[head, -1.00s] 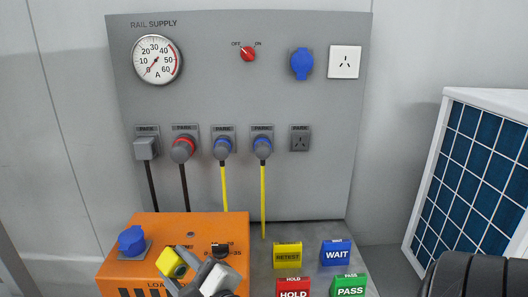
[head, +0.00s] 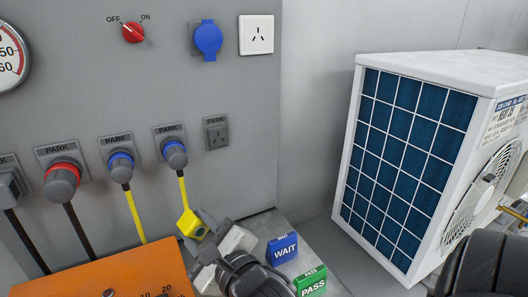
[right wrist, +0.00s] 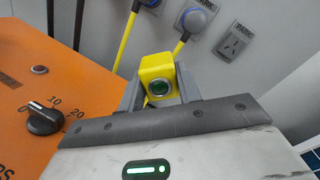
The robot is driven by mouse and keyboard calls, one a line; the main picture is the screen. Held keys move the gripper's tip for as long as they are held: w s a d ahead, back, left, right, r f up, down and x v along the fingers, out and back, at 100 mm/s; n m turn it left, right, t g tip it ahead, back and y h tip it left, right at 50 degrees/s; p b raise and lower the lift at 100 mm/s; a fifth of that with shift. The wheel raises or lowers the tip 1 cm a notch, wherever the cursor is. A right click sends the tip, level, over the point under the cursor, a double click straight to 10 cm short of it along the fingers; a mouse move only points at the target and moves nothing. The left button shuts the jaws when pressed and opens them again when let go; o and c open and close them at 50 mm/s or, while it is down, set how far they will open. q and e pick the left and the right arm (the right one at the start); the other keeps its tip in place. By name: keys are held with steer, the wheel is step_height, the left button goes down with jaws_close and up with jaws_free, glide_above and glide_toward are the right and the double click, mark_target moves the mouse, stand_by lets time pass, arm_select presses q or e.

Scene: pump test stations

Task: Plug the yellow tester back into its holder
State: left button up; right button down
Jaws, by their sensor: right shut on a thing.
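The yellow tester (head: 191,224) is a small block with a round dark green face. My right gripper (head: 200,228) is shut on it, in front of the grey panel and just right of the orange load box. In the right wrist view the tester (right wrist: 157,77) sits between the fingers with its round face toward the camera. The empty grey PARK socket (head: 216,132) is on the panel, above and slightly right of the tester; it also shows in the right wrist view (right wrist: 236,42). The tester and socket are apart. My left gripper is not in view.
Several parked plugs hang left of the empty socket, including a blue-ringed one (head: 175,153) with a yellow cable. The orange load box (head: 110,275) is at lower left. Blue WAIT (head: 282,249) and green PASS (head: 311,282) blocks stand right of my gripper. A white outdoor unit (head: 440,75) is at right.

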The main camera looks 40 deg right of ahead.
steer(key=shift+w+d+r+m+g+h+b, duration=0.1)
steer(key=shift+w+d+r+m+h+b, duration=0.7)
steer(key=shift+w+d+b, duration=1.35)
steer(key=shift+w+d+r+m+g+h+b, duration=0.15)
steer(key=shift+w+d+r+h+b, duration=0.4)
steer(key=shift+w+d+r+b, duration=1.65)
steer(key=shift+w+d+r+m+g+h+b, duration=0.15)
steer(key=shift+w+d+m+h+b, duration=0.45)
steer(key=shift+w+d, duration=1.7)
steer(key=shift+s+d+r, duration=0.1)
steer(key=shift+s+d, duration=0.1)
steer(key=shift+d, duration=0.35)
steer(key=shift+s+d, duration=0.15)
steer(key=shift+d, duration=0.35)
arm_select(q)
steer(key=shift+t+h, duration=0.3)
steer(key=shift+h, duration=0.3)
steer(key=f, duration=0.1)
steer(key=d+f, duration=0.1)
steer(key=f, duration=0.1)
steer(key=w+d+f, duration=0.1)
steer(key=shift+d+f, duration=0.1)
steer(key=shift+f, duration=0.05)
arm_select(e)
steer(key=shift+w, duration=0.1)
arm_select(q)
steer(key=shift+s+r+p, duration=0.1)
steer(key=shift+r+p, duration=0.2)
steer(key=shift+p, duration=0.05)
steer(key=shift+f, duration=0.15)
